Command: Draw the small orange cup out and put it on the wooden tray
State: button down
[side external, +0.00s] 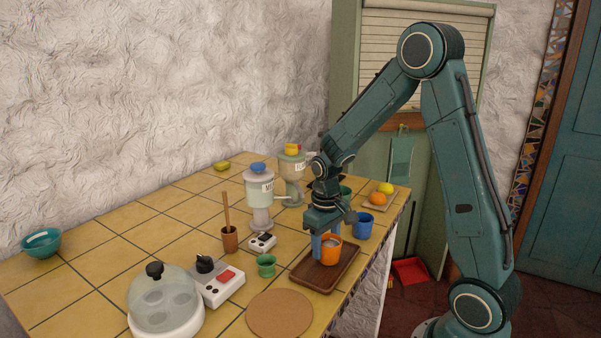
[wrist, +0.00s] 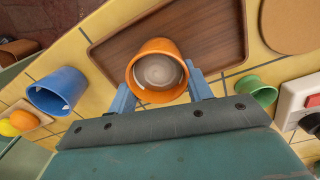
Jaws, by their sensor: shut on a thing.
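The small orange cup (side external: 328,252) is upright at the wooden tray, and it also shows in the wrist view (wrist: 158,48). My gripper (side external: 322,243) is shut on the cup, with one blue finger on each side of it; in the wrist view (wrist: 160,88) the fingers flank the cup's wall. The wooden tray (side external: 312,281) is a dark brown rectangle with a raised rim, and it lies beneath and beyond the cup in the wrist view (wrist: 222,52). I cannot tell whether the cup's base touches the tray.
A blue cup (side external: 362,226) stands behind the tray and a green cup (side external: 266,265) to its left. A round cork mat (side external: 280,314) lies in front. A white switch box (side external: 222,287) and a glass dome (side external: 165,297) are further left. The tray's front part is bare.

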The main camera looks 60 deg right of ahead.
jog(key=shift+f, duration=0.1)
dwell(0.6)
jog(key=c, duration=0.6)
grip_release()
jog(key=shift+o, duration=0.2)
jog(key=shift+r, duration=0.2)
notch_tip(320, 180, up, 7)
jog(key=shift+f, duration=0.2)
dwell(0.4)
jog(key=shift+r, duration=0.1)
